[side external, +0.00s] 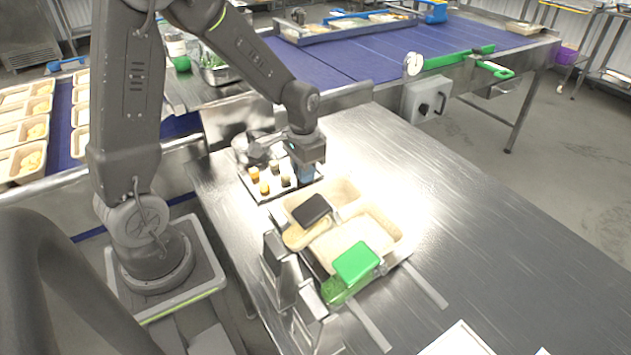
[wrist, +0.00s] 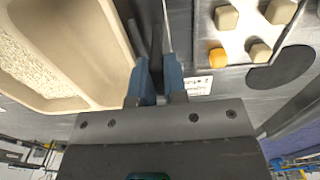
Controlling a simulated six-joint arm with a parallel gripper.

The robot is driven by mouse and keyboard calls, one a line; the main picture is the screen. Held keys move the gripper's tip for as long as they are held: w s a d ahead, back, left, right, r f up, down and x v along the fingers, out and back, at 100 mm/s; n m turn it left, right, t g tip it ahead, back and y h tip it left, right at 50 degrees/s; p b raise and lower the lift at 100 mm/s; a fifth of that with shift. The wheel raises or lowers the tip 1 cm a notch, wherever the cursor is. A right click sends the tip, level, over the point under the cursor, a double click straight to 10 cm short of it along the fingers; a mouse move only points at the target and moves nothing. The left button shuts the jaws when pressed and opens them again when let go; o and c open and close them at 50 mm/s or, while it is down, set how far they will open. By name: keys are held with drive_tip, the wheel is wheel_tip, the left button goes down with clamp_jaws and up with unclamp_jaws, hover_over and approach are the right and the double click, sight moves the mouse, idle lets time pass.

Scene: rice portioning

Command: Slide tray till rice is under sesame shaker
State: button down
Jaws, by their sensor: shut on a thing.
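A beige tray with white rice (wrist: 30,70) shows at the left of the wrist view. Its pale wall (wrist: 122,45) runs close beside my left finger. In the side view, beige compartments (side external: 402,240) sit on the steel table. My gripper (wrist: 159,82) has two blue fingers, close together on a thin dark strip (wrist: 157,38); what the strip belongs to is unclear. In the side view my gripper (side external: 306,172) is low, between the compartments and a shaker rack (side external: 262,197). Several small shakers (side external: 265,188) with orange, white or dark tops stand there; which holds sesame is unclear.
A black block (side external: 312,208) and a green block (side external: 357,262) sit over the compartments. Upright metal pieces (side external: 285,275) stand at their near left. A blue conveyor (side external: 390,55) lies behind. Beige trays (side external: 30,125) line the far left.

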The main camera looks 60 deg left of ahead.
drive_tip(key=shift+a+r, duration=0.1)
drive_tip(key=shift+a, duration=0.2)
drive_tip(key=c, duration=1.4)
unclamp_jaws()
drive_tip(key=shift+c, duration=0.2)
wheel_tip(320, 180, up, 14)
drive_tip(key=s+d+r+t, duration=0.3)
drive_tip(key=s+d+t, duration=0.2)
drive_tip(key=s+d, duration=0.5)
drive_tip(key=s, duration=0.3)
drive_tip(key=shift+d+r+t, duration=0.15)
drive_tip(key=shift+t, duration=0.15)
